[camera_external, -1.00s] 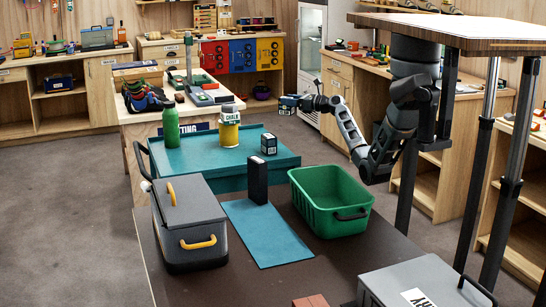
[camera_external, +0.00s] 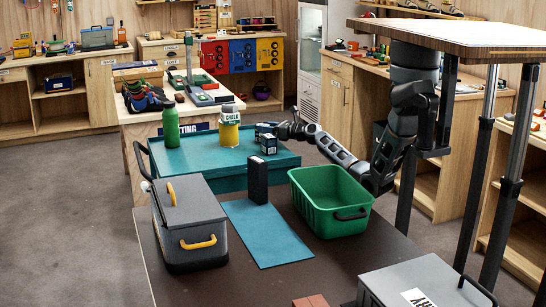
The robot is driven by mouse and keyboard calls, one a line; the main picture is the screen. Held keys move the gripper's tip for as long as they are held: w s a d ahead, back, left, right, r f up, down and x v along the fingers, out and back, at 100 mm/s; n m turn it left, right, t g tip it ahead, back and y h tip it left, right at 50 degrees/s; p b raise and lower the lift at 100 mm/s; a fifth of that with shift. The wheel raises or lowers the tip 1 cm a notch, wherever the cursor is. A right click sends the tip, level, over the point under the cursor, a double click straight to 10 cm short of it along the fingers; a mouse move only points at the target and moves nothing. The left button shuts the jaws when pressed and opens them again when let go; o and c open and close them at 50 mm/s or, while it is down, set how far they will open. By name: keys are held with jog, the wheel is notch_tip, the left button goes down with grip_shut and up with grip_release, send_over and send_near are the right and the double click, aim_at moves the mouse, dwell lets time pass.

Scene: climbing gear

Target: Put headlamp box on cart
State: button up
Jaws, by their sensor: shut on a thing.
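My gripper (camera_external: 273,130) is shut on a small dark box with a pale label, which I take to be the headlamp box (camera_external: 262,129). It is at the far right part of the teal cart (camera_external: 205,158), just behind another small dark box (camera_external: 269,145) that stands on the cart top. The nearer box partly hides the held box's lower part, so I cannot tell whether the held box touches the cart. My fingers are small and partly hidden here.
A green bottle (camera_external: 171,126) and a yellow chalk container (camera_external: 229,127) stand on the cart. In front are a grey cooler (camera_external: 190,225), an upright black block (camera_external: 257,182) and a green basket (camera_external: 330,202) on a dark table. The cart's front left top is clear.

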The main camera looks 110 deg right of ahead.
jog(key=shift+f, duration=0.25)
jog(key=o, duration=1.1)
jog(key=v, duration=1.2)
jog(key=shift+p, duration=0.45)
jog(key=shift+r, duration=0.1)
